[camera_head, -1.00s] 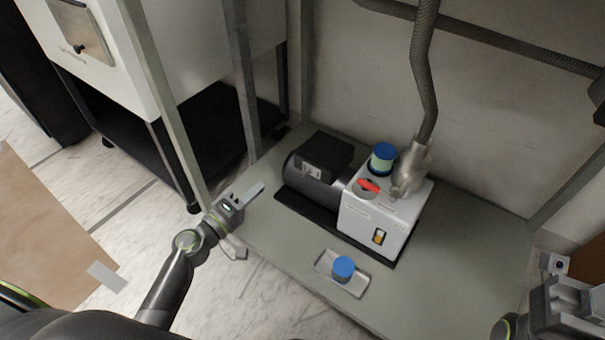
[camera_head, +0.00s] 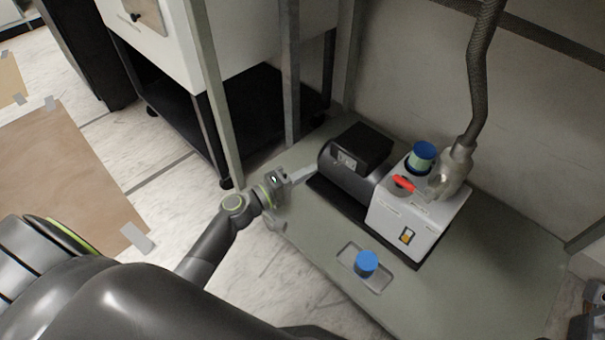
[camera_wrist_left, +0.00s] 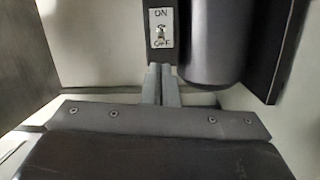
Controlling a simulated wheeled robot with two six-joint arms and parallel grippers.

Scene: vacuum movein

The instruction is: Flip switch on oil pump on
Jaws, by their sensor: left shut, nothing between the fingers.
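The oil pump (camera_head: 407,222) sits on a grey shelf, with a white body, a dark motor and a black box on top of the motor. On the end of that box is the switch plate (camera_head: 347,160). In the left wrist view the switch (camera_wrist_left: 161,32) shows between the labels ON above and OFF below; its toggle looks small. My left gripper (camera_head: 305,174) is shut and empty, just left of the motor, below the switch plate. In the wrist view its closed fingers (camera_wrist_left: 161,84) point up toward the plate. Whether the tips touch it is unclear.
A small tray (camera_head: 349,256) with a blue-capped container (camera_head: 366,263) lies in front of the pump. A metal hose (camera_head: 478,80) rises from the pump. Frame posts (camera_head: 290,75) stand behind my left arm. The shelf's front right is clear.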

